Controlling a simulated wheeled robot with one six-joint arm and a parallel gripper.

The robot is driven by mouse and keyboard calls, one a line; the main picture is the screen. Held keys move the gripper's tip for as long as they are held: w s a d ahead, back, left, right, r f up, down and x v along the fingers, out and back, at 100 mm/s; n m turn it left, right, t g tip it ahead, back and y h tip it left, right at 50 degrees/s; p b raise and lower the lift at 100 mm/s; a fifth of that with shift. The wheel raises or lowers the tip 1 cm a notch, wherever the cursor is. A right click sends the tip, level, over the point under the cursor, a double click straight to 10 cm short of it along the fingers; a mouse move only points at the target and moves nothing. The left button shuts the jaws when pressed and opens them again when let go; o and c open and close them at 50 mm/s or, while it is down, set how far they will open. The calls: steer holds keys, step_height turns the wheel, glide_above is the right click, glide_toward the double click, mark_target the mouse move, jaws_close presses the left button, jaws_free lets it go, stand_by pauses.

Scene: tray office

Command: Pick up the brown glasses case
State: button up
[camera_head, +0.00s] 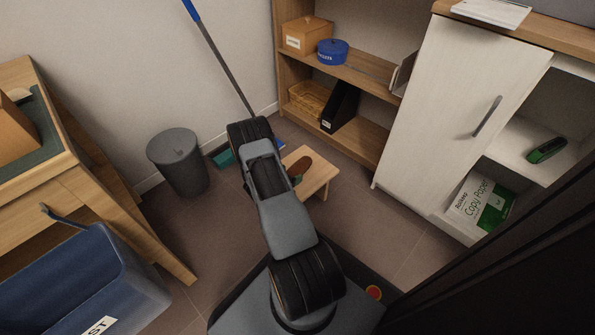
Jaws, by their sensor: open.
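A brown, rounded oblong thing (301,166), which looks like the glasses case, lies on a small light-wood stool (322,176) on the floor. It is just right of my raised arm, which may cover part of its left side. A small dark green bit shows at its lower left, too small to make out. My gripper is not visible; my arm hides whatever is behind its elbow.
A grey bin (180,165) stands left of my arm, with a blue tub (130,285) in front. A wooden shelf (360,85) and white cabinet (455,90) stand behind and right. A broom handle (225,65) leans on the wall. Floor right of the stool is clear.

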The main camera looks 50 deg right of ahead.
steer(key=shift+s+f, duration=0.2)
steer(key=shift+s+a+f, duration=0.1)
steer(key=shift+f, duration=0.05)
steer(key=c, duration=1.1)
steer(key=shift+o, duration=0.2)
